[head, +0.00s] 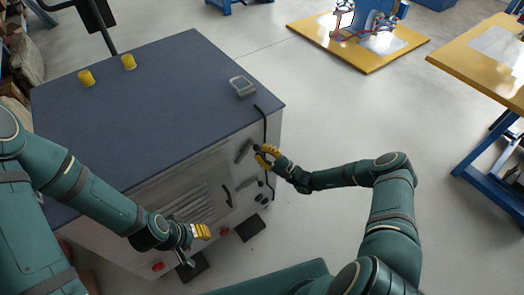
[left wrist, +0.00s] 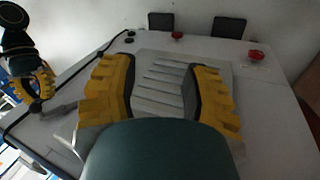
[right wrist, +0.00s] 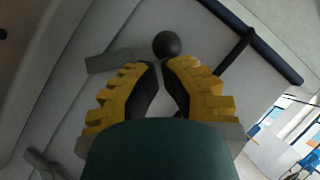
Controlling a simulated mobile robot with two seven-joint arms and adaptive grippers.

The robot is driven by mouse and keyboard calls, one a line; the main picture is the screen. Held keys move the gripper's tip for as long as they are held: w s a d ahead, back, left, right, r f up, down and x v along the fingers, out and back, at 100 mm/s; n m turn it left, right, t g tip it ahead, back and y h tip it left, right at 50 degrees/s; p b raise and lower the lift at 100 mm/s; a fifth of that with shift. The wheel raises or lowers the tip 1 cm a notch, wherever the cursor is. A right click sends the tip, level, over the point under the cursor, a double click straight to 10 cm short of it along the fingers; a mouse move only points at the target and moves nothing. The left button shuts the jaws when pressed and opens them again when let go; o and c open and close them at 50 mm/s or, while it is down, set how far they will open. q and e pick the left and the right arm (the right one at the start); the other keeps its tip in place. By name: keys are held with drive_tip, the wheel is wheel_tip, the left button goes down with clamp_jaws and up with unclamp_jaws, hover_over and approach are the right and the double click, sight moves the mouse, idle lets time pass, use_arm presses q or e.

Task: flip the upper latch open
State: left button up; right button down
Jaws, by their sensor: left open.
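The upper latch, a grey lever, is on the cabinet front near its upper right corner in the head view (head: 243,151). In the right wrist view the grey lever (right wrist: 112,60) runs toward a black ball knob (right wrist: 167,44). My right gripper (head: 262,155) is at the latch. In its wrist view the fingertips (right wrist: 161,66) are close together with a narrow gap, right at the knob; I cannot tell whether they grip it. My left gripper (head: 201,231) is open and empty in front of the cabinet's vented panel; its spread fingers (left wrist: 161,88) frame the slots.
The cabinet (head: 150,100) has a blue-grey top with two yellow knobs (head: 108,70) and a small handheld device (head: 242,86). Red buttons (left wrist: 256,55) sit low on its front. A black cable (head: 265,125) hangs near the latch.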

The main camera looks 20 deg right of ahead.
drive_tip(key=shift+s+a+r+n+g+p, duration=0.15)
drive_tip(key=shift+r+n+g+p, duration=0.2)
drive_tip(key=shift+n+g+p, duration=0.5)
drive_tip(key=shift+w+a+r+n+g+p, duration=0.1)
drive_tip(key=shift+r+n+g+p, duration=0.35)
drive_tip(key=shift+n, duration=0.85)
drive_tip(key=shift+s+a+r+n+g+p, duration=0.15)
drive_tip(key=shift+r+n+g+p, duration=0.25)
drive_tip(key=shift+n+p, duration=0.5)
use_arm(q)
drive_tip(key=shift+t, duration=0.3)
drive_tip(key=r, duration=0.1)
drive_tip(key=w+r, duration=0.1)
drive_tip(key=r, duration=0.2)
drive_tip(key=shift+w+a+r, duration=0.15)
drive_tip(key=shift+w+r, duration=0.15)
drive_tip(key=shift+r, duration=0.1)
use_arm(e)
drive_tip(key=shift+a, duration=0.1)
use_arm(q)
drive_tip(key=shift+r, duration=0.25)
use_arm(e)
drive_tip(key=shift+a+r, duration=0.1)
